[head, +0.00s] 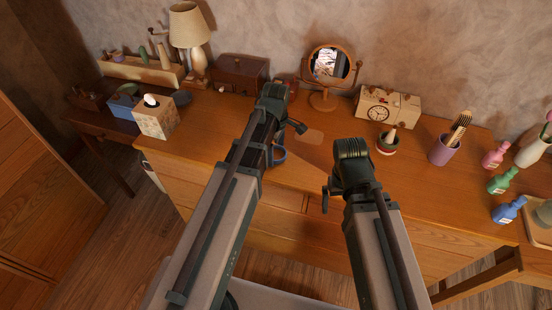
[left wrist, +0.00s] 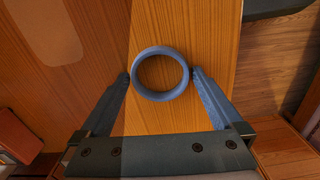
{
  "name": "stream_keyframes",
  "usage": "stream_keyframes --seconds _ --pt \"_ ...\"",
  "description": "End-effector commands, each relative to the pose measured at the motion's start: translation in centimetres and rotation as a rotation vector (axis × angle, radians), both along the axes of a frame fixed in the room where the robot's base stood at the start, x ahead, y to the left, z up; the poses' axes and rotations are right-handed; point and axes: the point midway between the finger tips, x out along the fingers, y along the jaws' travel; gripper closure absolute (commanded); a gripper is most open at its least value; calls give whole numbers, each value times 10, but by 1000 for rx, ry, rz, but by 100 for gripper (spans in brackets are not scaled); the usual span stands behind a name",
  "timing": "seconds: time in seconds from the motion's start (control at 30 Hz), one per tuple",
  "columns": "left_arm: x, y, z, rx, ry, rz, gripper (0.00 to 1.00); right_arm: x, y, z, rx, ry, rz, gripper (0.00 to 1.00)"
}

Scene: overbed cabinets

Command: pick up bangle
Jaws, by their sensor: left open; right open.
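The bangle is a plain blue ring. In the left wrist view the bangle (left wrist: 137,82) shows as a full circle over the wooden dresser top, near its front edge. My left gripper (left wrist: 160,80) is open, with one fingertip at each outer side of the ring; I cannot tell whether they touch it. In the head view the bangle (head: 279,154) is partly hidden behind my left arm. My left gripper (head: 290,130) is over the dresser there. My right gripper (head: 327,190) is open, near the dresser's front edge, away from the bangle.
A tissue box (head: 155,118), a lamp (head: 190,27), a wooden box (head: 240,75) and a round mirror (head: 325,66) stand on the left and back.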

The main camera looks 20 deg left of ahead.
Motion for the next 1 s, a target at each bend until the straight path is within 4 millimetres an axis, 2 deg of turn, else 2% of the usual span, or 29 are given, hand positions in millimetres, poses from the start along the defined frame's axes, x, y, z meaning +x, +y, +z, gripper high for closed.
stream_keyframes --seconds 0.17,0.53,0.83,1.0 --pt "0 0 1 0 0 0 0 0 0 1 0 0 0 0" --pt "0 0 1 0 0 0 67 0 0 1 0 0 0 0" --pt "0 0 3 0 0 0 69 0 0 3 0 0 0 0" --pt "0 4 12 0 0 -1 69 0 0 12 0 0 0 0"
